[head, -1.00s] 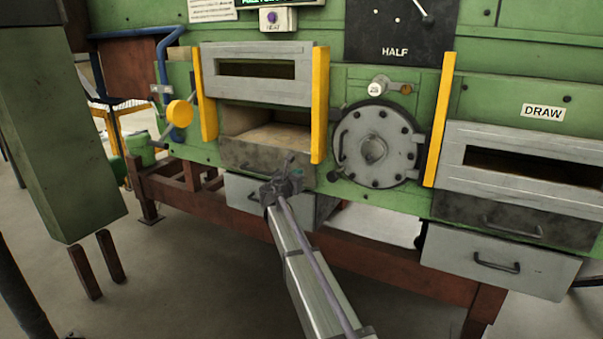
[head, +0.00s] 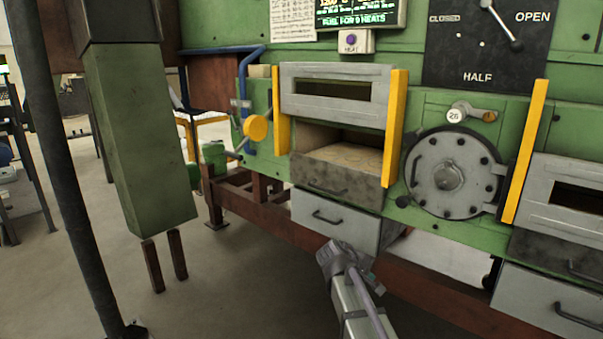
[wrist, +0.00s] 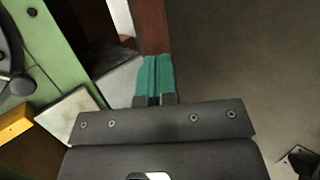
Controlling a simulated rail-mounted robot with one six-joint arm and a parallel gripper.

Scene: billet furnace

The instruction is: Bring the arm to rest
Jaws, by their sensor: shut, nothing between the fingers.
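My arm reaches in from the bottom of the head view, with the wrist end in front of the lower right part of a grey drawer (head: 325,217) under the left furnace opening. The fingers are not clear in that view. In the wrist view my gripper (wrist: 154,72) shows two teal fingers side by side, shut with nothing between them. A rust-brown beam (wrist: 151,25) lies beyond the fingertips. I cannot tell how far it is from them. No object is held.
The furnace front carries an open left chamber (head: 345,155), yellow guide bars (head: 395,125), a round door (head: 450,178) and a right hatch (head: 572,197). A green column (head: 140,140) with two brown prongs stands left. Open floor (head: 240,290) lies left of my arm.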

